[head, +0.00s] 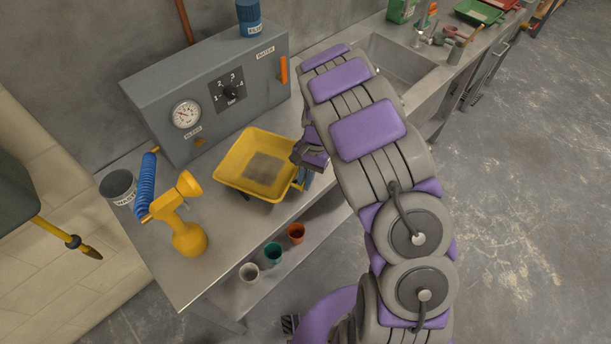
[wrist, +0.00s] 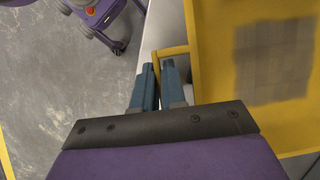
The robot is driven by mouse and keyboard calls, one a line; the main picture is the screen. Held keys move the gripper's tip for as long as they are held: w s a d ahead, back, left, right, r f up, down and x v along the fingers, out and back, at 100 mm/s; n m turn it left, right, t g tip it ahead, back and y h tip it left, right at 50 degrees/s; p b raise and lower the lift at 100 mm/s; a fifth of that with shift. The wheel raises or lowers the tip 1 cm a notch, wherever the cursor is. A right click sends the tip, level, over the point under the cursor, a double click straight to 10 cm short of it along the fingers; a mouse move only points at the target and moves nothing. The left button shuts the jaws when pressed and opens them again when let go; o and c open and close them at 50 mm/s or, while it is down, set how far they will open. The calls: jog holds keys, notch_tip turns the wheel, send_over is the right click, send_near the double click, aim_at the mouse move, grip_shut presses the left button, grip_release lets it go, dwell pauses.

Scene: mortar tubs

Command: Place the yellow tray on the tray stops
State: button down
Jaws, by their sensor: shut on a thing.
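The yellow tray (head: 236,160) is at the front edge of the grey bench in the head view, with a greyish patch on its floor. It also fills the right of the wrist view (wrist: 213,60). My gripper (head: 303,178) is at the tray's right side. In the wrist view its blue fingers (wrist: 158,78) are closed around the tray's yellow side handle (wrist: 172,50). I cannot make out the tray stops; a small dark piece shows below the tray's front edge. Whether the tray rests on the bench is unclear.
A grey water panel (head: 215,85) with gauge and dial stands behind the tray. A yellow sprayer (head: 187,235) with blue hose and a grey bucket (head: 119,187) are left. Several small cups (head: 272,252) sit on a lower shelf. A sink (head: 395,65) lies right.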

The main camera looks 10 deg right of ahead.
jog(key=shift+d+f, duration=0.1)
jog(key=shift+f, duration=0.2)
jog(key=shift+d, duration=0.3)
jog(key=shift+a+f, duration=0.15)
jog(key=shift+a, duration=0.05)
jog(key=c, duration=1.1)
grip_release()
jog(key=shift+d, duration=0.1)
